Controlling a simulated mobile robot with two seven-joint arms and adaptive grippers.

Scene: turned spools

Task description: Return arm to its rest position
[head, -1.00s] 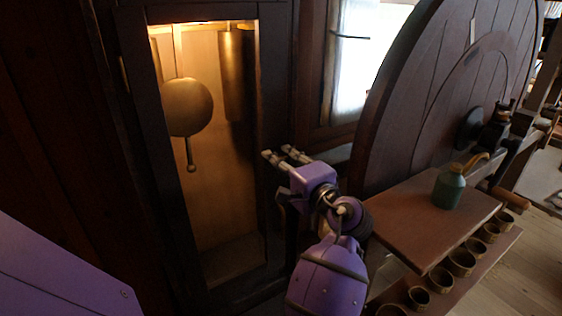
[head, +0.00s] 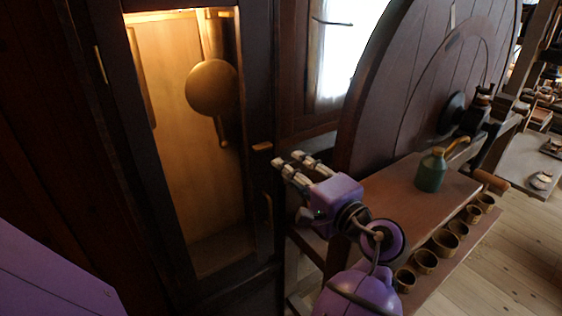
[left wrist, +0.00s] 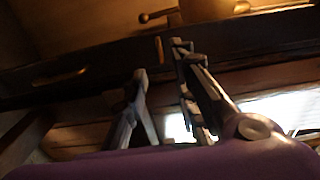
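My left gripper (head: 288,161) is in the middle of the head view, pointing up and left toward the right side of a dark wooden clock case. Its two fingers are apart and nothing shows between them. The left wrist view also shows the spread fingers (left wrist: 160,62) in front of the dark case frame. A small light wooden catch (head: 262,146) on the frame lies just beyond the fingertips; I cannot tell whether they touch it. My right gripper is in neither view.
The lit clock case (head: 190,215) holds a round brass pendulum bob (head: 211,88). Right of my arm are a large wooden wheel (head: 405,90), a shelf (head: 400,215) with a green oil can (head: 431,172), and several small cups (head: 425,261) on a lower ledge. Open floor lies at lower right.

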